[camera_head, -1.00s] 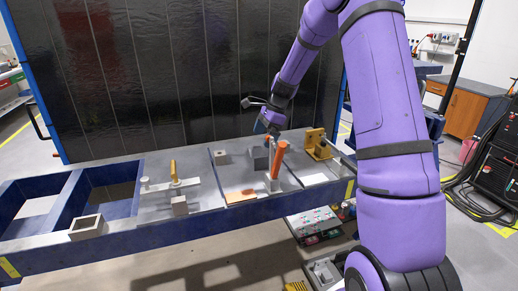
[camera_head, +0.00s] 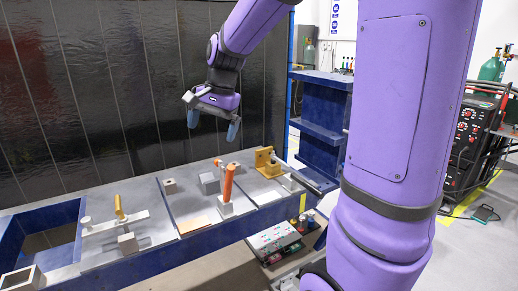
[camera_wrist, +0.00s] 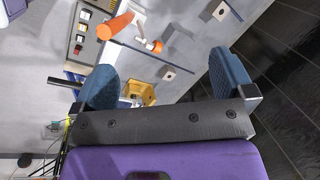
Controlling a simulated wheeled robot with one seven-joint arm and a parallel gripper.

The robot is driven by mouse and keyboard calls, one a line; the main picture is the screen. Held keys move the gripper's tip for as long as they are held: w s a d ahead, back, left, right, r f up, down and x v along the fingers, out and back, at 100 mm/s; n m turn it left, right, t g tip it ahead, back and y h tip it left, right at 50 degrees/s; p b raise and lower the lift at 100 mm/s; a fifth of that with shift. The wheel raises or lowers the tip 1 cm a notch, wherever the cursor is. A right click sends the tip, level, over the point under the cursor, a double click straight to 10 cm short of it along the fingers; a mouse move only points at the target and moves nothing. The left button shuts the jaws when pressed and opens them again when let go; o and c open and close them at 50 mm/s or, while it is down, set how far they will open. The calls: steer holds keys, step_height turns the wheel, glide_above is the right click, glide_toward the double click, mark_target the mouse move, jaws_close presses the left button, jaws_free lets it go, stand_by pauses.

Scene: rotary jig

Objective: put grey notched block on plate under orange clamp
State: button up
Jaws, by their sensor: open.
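The orange clamp (camera_head: 228,184) stands upright on a grey base at the middle of the bench. A flat orange-tan plate (camera_head: 194,225) lies on the panel to its left. A grey block (camera_head: 209,184) stands just behind the clamp; it may be the notched block, but its notch is not clear from here. My gripper (camera_head: 213,124) hangs open and empty above and behind the clamp, well clear of the bench. In the wrist view its blue fingers (camera_wrist: 162,61) are spread wide with nothing between them, and the orange clamp (camera_wrist: 116,26) shows at the upper left.
A yellow bracket (camera_head: 266,160) stands right of the clamp. A small block with a hole (camera_head: 170,186) sits at the back left. A yellow-handled clamp (camera_head: 119,207), another block (camera_head: 128,243) and a hollow box (camera_head: 18,281) are farther left. A dark wall rises behind the bench.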

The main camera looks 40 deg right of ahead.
steer(key=s+a+r+n+t+h, duration=0.1)
steer(key=s+n, duration=0.4)
steer(key=s, duration=0.6)
steer(key=s+a+r+n+t+h, duration=0.1)
steer(key=s+a+r+n+t, duration=0.1)
steer(key=s+n, duration=0.4)
steer(key=shift+s+a, duration=0.85)
steer(key=shift+s, duration=1.9)
steer(key=shift+c, duration=0.2)
